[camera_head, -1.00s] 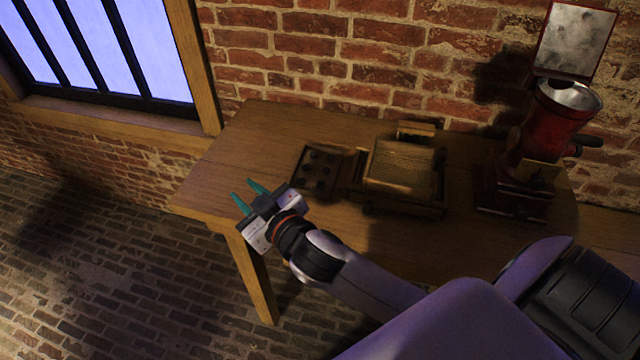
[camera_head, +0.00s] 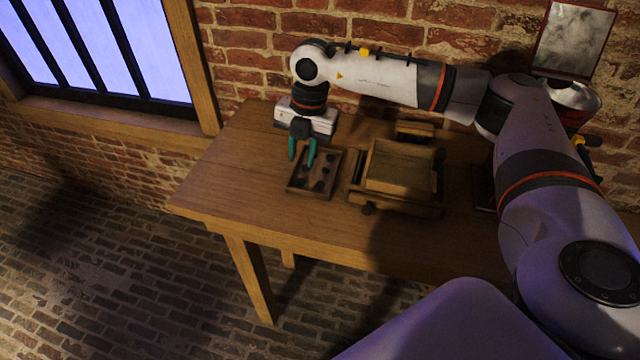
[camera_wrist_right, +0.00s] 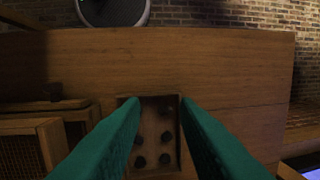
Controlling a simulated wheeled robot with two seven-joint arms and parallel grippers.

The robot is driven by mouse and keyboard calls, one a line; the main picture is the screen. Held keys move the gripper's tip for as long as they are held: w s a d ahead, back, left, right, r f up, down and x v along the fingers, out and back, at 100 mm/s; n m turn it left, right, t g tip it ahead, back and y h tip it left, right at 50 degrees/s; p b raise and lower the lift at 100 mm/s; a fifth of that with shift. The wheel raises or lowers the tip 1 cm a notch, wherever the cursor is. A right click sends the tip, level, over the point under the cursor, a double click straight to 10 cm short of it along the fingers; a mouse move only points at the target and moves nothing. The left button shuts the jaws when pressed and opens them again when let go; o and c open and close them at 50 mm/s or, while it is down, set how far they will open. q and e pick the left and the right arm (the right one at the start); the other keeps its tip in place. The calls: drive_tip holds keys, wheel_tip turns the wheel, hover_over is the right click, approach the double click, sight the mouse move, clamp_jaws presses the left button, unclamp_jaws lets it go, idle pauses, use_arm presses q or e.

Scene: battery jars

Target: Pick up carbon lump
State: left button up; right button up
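Several small dark carbon lumps (camera_wrist_right: 164,160) lie in a shallow wooden tray (camera_head: 311,194) on the table. In the right wrist view the tray (camera_wrist_right: 152,101) sits between my green fingers, with several lumps in its lower part. My right gripper (camera_head: 302,161) points down over the back left part of the tray, its two green fingers apart. In the right wrist view the fingers (camera_wrist_right: 158,108) are open with nothing held between them. The fingers hide parts of the tray's sides. My left gripper is not in view.
A wooden box with a sieve-like top (camera_head: 398,170) stands just right of the tray. A red grinder (camera_head: 572,104) stands farther right, partly hidden by my arm. The table's left part (camera_head: 225,170) is clear. A brick wall is behind.

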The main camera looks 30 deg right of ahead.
drive_tip(key=r+m+h, duration=0.1)
drive_tip(key=h, duration=0.1)
hover_over(320, 183)
wheel_tip(320, 183, down, 6)
drive_tip(key=shift+s+d+r+p, duration=0.1)
drive_tip(key=shift+d+p, duration=0.05)
drive_tip(key=shift+p, duration=0.95)
drive_tip(key=shift+f+p, duration=0.4)
drive_tip(key=shift+f, duration=0.15)
wheel_tip(320, 183, down, 4)
drive_tip(key=shift+r+p, duration=0.1)
drive_tip(key=shift+p, duration=0.7)
drive_tip(key=shift+f, duration=0.45)
clamp_jaws()
